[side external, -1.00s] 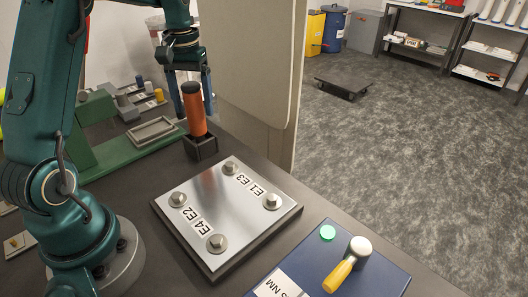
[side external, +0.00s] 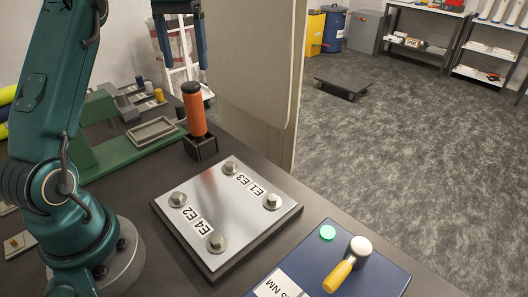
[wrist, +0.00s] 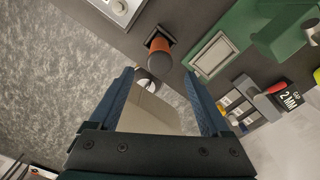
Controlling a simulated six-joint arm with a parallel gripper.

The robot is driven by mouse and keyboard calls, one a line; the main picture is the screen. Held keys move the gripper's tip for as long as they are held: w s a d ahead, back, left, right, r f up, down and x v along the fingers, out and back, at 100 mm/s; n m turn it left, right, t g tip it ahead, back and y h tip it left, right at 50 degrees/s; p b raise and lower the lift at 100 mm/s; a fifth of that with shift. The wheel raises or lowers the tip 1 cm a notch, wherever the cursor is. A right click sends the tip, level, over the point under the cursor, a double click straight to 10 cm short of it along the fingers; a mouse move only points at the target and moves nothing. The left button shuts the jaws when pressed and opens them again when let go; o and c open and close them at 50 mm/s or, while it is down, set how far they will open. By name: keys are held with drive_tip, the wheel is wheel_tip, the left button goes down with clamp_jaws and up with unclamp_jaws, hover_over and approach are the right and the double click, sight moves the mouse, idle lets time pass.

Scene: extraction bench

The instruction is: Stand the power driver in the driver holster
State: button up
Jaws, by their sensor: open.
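The power driver (side external: 194,112), with an orange body and a dark cap, stands upright in the driver holster (side external: 201,147), a small dark square box on the bench. In the wrist view the driver (wrist: 159,52) is seen from above in the holster (wrist: 168,39). My gripper (side external: 186,67) is open and empty, above the driver and apart from it. In the wrist view its two blue fingers (wrist: 160,75) are spread with nothing between them.
A metal plate with several bolts (side external: 222,205) lies in front of the holster. A blue box with a yellow-handled lever (side external: 340,270) is at the front right. A grey tray (side external: 152,130) and green stand (side external: 100,140) are at the left. A beige panel (side external: 250,60) rises behind.

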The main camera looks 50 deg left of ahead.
drive_tip(key=shift+r, duration=0.2)
drive_tip(key=shift+d+r, duration=0.35)
drive_tip(key=shift+d, duration=0.15)
drive_tip(key=s+d+r+m+t, duration=0.1)
drive_tip(key=s+d+m+t, duration=0.25)
drive_tip(key=d, duration=0.65)
drive_tip(key=s+d+f+m+t, duration=0.2)
drive_tip(key=s+d+f+m, duration=0.1)
drive_tip(key=s+d+f, duration=0.4)
drive_tip(key=shift+s+f, duration=0.7)
drive_tip(key=shift+s, duration=1.05)
